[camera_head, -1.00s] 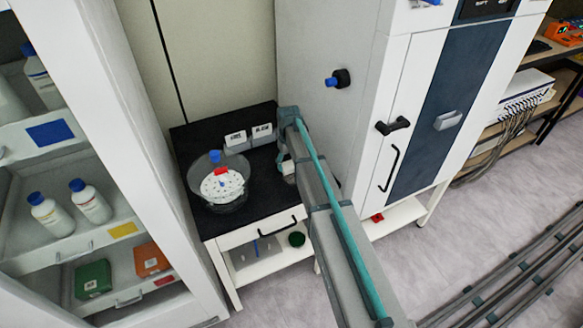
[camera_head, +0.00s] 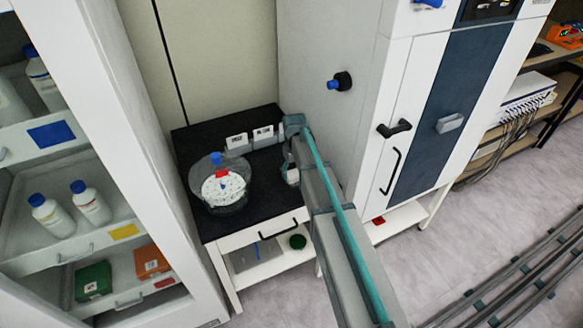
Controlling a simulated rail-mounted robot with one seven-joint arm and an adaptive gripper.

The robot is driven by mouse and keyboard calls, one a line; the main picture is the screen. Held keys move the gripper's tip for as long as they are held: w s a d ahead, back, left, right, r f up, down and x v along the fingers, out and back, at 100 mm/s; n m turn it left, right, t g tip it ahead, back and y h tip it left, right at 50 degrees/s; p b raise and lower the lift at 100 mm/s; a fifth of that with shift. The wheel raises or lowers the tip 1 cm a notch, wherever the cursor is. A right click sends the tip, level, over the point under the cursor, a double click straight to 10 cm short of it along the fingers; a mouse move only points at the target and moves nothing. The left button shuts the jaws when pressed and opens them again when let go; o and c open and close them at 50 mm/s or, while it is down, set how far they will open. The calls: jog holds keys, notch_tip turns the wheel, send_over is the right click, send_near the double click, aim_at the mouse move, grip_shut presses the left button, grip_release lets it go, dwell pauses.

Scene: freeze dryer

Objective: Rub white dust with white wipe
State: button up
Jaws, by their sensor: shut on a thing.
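My gripper (camera_head: 290,166) is at the right side of the black tabletop (camera_head: 262,200), largely hidden behind my arm. It is shut on a small white item, which looks like the white wipe (camera_head: 292,177), low over or on the tabletop; I cannot tell whether it touches. White dust cannot be made out on the tabletop; my arm may cover it.
A clear round glass vessel (camera_head: 233,203) with a white perforated disc and blue-topped knob stands left of my gripper. The tall white cabinet (camera_head: 345,120) is close on the right, an open shelf unit (camera_head: 150,200) on the left.

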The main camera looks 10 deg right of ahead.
aim_at(297, 187)
jog(key=shift+s+d, duration=0.2)
jog(key=shift+s, duration=0.55)
jog(key=shift+s+d, duration=0.15)
jog(key=shift+s, duration=0.65)
jog(key=shift+s+d, duration=0.2)
jog(key=shift+s, duration=0.55)
jog(key=shift+a, duration=0.2)
jog(key=shift+w+a, duration=0.3)
jog(key=shift+w, duration=0.35)
jog(key=shift+w+a, duration=0.3)
jog(key=shift+w, duration=0.3)
jog(key=shift+w+a, duration=0.3)
jog(key=shift+w, duration=0.9)
jog(key=shift+w+a, duration=0.3)
jog(key=shift+w, duration=0.9)
jog(key=shift+w+a, duration=0.3)
jog(key=shift+w, duration=0.9)
jog(key=shift+s+d, duration=0.4)
jog(key=shift+s, duration=1.2)
jog(key=shift+s+d, duration=0.4)
jog(key=shift+s, duration=1.2)
jog(key=shift+s+d, duration=0.4)
jog(key=shift+s, duration=1.2)
jog(key=shift+s+r, duration=0.1)
jog(key=shift+r, duration=0.15)
notch_tip(297, 187, up, 8)
jog(key=p, duration=0.4)
jog(key=shift+f, duration=0.2)
